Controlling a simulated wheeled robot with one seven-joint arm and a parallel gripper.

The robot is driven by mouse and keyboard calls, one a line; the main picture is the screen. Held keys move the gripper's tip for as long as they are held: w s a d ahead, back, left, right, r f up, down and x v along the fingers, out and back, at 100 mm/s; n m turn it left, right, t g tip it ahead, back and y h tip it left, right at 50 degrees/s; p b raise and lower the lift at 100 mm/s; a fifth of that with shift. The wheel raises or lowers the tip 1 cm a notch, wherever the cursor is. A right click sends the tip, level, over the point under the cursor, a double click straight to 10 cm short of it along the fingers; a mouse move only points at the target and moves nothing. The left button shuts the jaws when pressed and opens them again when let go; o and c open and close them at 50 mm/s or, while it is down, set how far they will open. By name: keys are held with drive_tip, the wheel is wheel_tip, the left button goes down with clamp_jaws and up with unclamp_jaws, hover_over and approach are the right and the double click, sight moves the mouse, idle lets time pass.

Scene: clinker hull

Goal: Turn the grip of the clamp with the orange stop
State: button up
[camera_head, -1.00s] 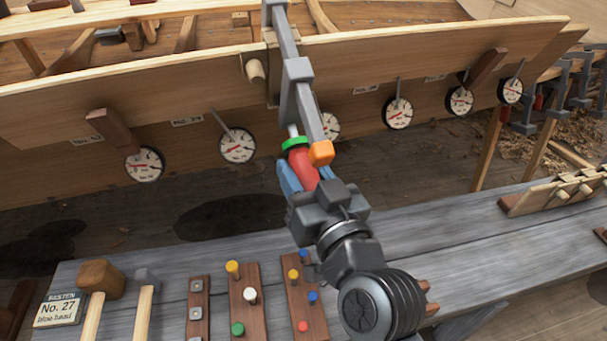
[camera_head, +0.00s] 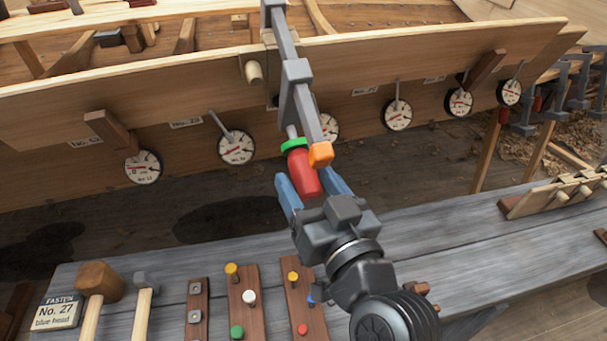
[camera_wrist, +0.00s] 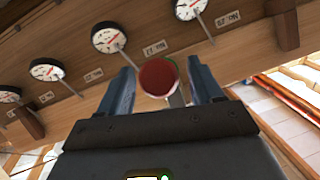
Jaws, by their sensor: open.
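The clamp (camera_head: 285,45) is a grey bar clamp hooked over the plank edge, with an orange stop (camera_head: 320,153) at the lower end of its bar. Its red grip (camera_head: 302,173) hangs below a green collar (camera_head: 294,145). My gripper (camera_head: 306,182) is open, its blue fingers on either side of the grip's lower end, apart from it. In the wrist view, the round red end of the grip (camera_wrist: 158,77) shows between the two fingers (camera_wrist: 164,85), nearer the left one. Part of the green collar shows behind it.
Several dial gauges (camera_head: 237,147) line the plank. The grey bench (camera_head: 440,240) below holds a wooden mallet (camera_head: 98,282), a hammer and racks of coloured pegs (camera_head: 243,300). A card (camera_head: 58,312) reads "FASTEN No. 27 blue head". More clamps (camera_head: 560,85) hang at right.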

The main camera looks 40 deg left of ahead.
sight(315, 197)
drive_tip(key=v, duration=0.5)
drive_tip(key=shift+s+d, duration=0.1)
drive_tip(key=shift+s, duration=0.05)
drive_tip(key=s+d+f+m+t+h+p, duration=0.2)
drive_tip(key=s+d+m+h, duration=0.1)
drive_tip(key=d, duration=0.5)
drive_tip(key=s+d+f+m+t+h+p, duration=0.1)
drive_tip(key=s+d+f+m+t+h, duration=0.15)
drive_tip(key=d, duration=0.55)
drive_tip(key=s+d+f+m+t+h+p, duration=0.1)
drive_tip(key=s+d+m+h+p, duration=0.2)
drive_tip(key=d, duration=0.5)
drive_tip(key=s+d+r+m+h+p, duration=0.1)
drive_tip(key=s+d+r+h, duration=0.2)
drive_tip(key=s+d, duration=0.3)
drive_tip(key=s+d+r+h+p, duration=0.2)
drive_tip(key=s+d+r+h, duration=0.2)
drive_tip(key=s, duration=0.6)
drive_tip(key=d+r, duration=0.2)
drive_tip(key=d, duration=0.1)
drive_tip(key=shift+r+m+t, duration=0.2)
drive_tip(key=shift+m+t, duration=0.15)
drive_tip(key=shift+s, duration=0.15)
